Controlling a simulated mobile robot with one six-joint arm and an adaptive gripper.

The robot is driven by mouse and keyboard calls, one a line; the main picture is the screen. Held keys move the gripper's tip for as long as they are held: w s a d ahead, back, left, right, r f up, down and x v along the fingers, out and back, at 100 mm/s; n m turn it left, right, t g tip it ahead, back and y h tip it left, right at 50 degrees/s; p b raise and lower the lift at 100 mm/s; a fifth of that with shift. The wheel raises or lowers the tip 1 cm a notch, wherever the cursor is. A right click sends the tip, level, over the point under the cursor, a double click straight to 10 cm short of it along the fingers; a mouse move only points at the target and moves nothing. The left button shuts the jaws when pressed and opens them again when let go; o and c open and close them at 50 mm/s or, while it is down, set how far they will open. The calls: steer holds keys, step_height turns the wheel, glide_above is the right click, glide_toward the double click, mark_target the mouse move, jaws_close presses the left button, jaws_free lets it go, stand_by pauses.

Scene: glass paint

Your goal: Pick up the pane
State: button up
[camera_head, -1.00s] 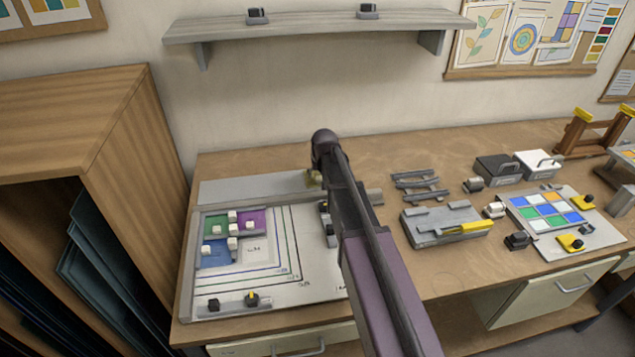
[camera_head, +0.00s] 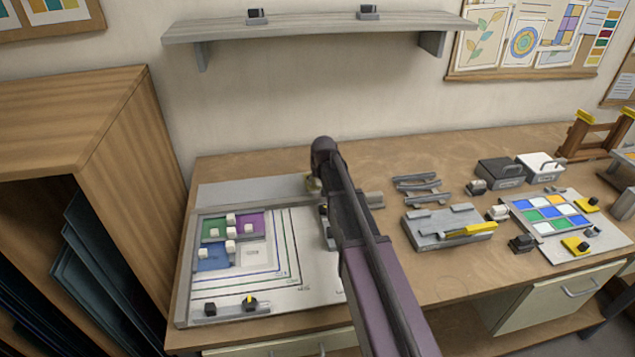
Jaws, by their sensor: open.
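Green (camera_head: 213,231), purple (camera_head: 258,219) and blue (camera_head: 212,257) flat pieces lie together on a white lined board (camera_head: 313,287) at left, with small white blocks on them. I cannot tell which of them, if any, is the pane. A coloured grid panel (camera_head: 550,214) lies on another board at right. My arm reaches up from the bottom past the first board's right edge. My gripper's fingers cannot be made out and seem hidden behind the arm. No held object shows.
A wooden cabinet (camera_head: 120,130) with dark sheets stands at left. A shelf (camera_head: 320,27) hangs above. The bench's back strip is mostly clear.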

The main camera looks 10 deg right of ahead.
mark_target(319, 180)
jaws_close()
steer(key=shift+r, duration=0.15)
step_height(319, 180, up, 10)
steer(key=p, duration=1)
stand_by(1.0)
